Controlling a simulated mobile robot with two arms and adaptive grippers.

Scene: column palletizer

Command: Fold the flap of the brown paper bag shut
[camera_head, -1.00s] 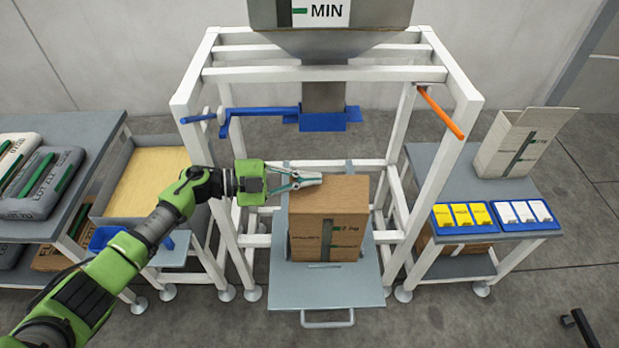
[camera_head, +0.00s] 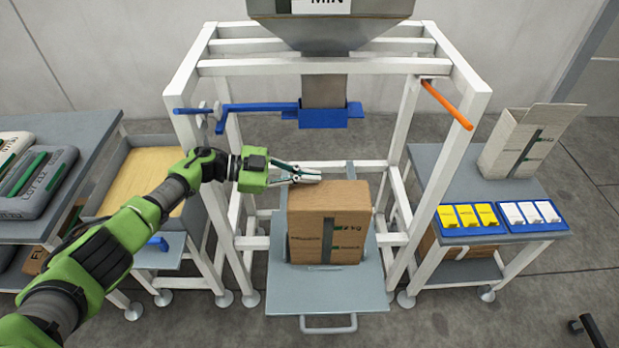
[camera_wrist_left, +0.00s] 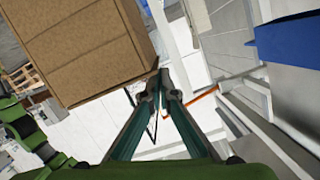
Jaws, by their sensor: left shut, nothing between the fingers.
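The brown paper bag (camera_head: 326,235) stands upright on the grey plate under the spout. Its top looks flat and closed over in the head view, with no open mouth showing. Its plain brown side fills the upper left of the left wrist view (camera_wrist_left: 85,50). My left gripper (camera_head: 319,176) is at the bag's back top edge, its fingers pointing right. Its fingertips (camera_wrist_left: 168,88) are together and empty beside the bag's corner in the wrist view; whether they touch it I cannot tell. My right gripper is not in view.
The white frame (camera_head: 460,165) surrounds the bag. The blue clamp (camera_head: 323,117) and spout hang above, and an orange lever (camera_head: 446,105) juts out at right. A side table (camera_head: 455,190) holds a pale open bag (camera_head: 525,142) and blue trays (camera_head: 490,231).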

